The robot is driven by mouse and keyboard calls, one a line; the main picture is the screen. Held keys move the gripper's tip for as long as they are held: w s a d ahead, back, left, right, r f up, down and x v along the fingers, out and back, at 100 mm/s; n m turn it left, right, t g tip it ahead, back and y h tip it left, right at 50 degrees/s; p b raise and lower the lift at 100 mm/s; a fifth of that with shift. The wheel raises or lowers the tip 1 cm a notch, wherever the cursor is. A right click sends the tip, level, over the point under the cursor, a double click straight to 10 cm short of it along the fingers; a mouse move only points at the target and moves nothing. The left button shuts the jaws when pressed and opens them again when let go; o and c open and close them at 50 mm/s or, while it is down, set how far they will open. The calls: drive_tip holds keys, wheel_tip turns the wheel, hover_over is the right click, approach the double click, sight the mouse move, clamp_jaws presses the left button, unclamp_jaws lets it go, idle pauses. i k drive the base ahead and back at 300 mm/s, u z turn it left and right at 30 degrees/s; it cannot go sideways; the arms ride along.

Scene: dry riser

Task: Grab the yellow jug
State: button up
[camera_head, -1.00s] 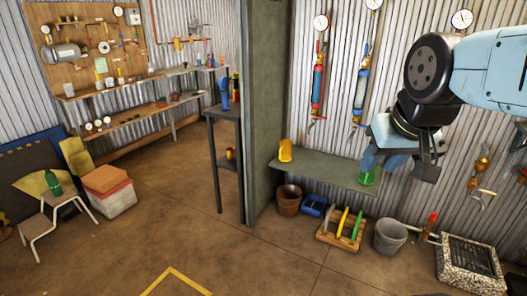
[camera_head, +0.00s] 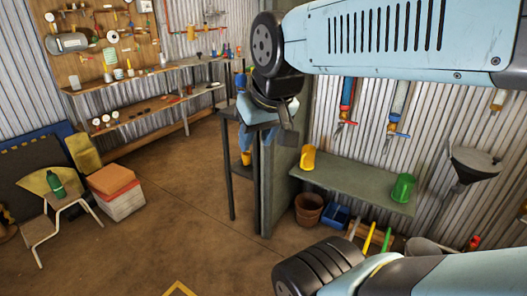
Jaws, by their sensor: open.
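The yellow jug (camera_head: 308,158) stands upright at the left end of the grey-green shelf (camera_head: 355,180) by the corrugated wall. It is in full view and nothing touches it. My gripper (camera_head: 266,141) is open and empty. It hangs to the left of the yellow jug in the picture, in front of the dark stand and the grey partition. There is a visible gap between it and the jug, but I cannot tell the depth between them. A green jug (camera_head: 403,187) stands on the right part of the same shelf.
The grey partition (camera_head: 279,175) rises just left of the shelf. Under the shelf are a brown pot (camera_head: 308,209), a blue bin (camera_head: 336,216) and a rack with coloured upright pieces (camera_head: 371,240). A funnel (camera_head: 474,162) is at right. Open floor (camera_head: 175,220) lies at left.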

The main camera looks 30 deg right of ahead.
sight(309, 153)
drive_tip(key=z, duration=0.25)
drive_tip(key=i, duration=1.45)
drive_tip(key=z, duration=0.65)
drive_tip(key=k, duration=0.9)
drive_tip(key=z, duration=0.15)
drive_tip(key=i, duration=0.9)
drive_tip(key=u, duration=0.1)
